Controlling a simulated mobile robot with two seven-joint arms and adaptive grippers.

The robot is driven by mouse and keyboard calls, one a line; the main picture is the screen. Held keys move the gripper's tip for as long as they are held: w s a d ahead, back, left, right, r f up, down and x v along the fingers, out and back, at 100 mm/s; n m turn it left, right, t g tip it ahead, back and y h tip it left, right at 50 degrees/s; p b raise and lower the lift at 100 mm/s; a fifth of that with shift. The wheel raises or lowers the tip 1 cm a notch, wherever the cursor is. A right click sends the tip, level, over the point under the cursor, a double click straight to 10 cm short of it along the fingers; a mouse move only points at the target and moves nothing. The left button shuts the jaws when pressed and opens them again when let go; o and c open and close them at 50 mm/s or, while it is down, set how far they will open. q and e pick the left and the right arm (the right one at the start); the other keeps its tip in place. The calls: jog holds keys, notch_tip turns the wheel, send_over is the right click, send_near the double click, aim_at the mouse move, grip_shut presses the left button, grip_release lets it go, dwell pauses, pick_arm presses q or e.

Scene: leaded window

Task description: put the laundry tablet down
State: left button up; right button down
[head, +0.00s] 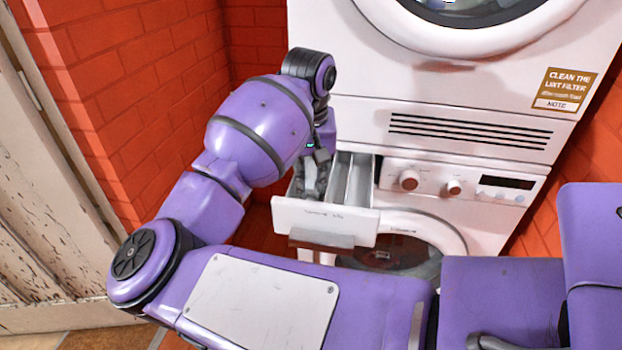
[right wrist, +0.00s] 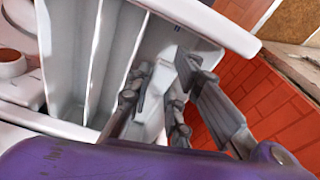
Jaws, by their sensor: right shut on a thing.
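My right gripper (head: 313,182) is at the open detergent drawer (head: 322,220) of the lower white machine, its fingers down inside the left compartment. In the right wrist view its grey fingers (right wrist: 166,85) stand within the drawer compartment at the right, next to the drawer's outer wall. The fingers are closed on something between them. My left gripper is not in view.
The drawer's dividers (right wrist: 112,60) stand close beside the fingers. The control panel with knobs (head: 430,182) is right of the drawer. An upper white machine (head: 470,90) stands above. A red brick wall (head: 150,80) is at the left.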

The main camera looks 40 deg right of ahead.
aim_at(310, 188)
jog(key=shift+f+b, duration=0.45)
jog(key=shift+f, duration=0.05)
jog(key=c, duration=1.9)
grip_release()
jog(key=shift+r, duration=0.1)
jog(key=shift+r+p, duration=0.4)
jog(key=shift+p, duration=0.1)
jog(key=shift+r+p, duration=0.5)
jog(key=shift+p, duration=0.05)
notch_tip(310, 188, up, 11)
jog(key=s+a, duration=0.1)
jog(key=shift+r, duration=0.15)
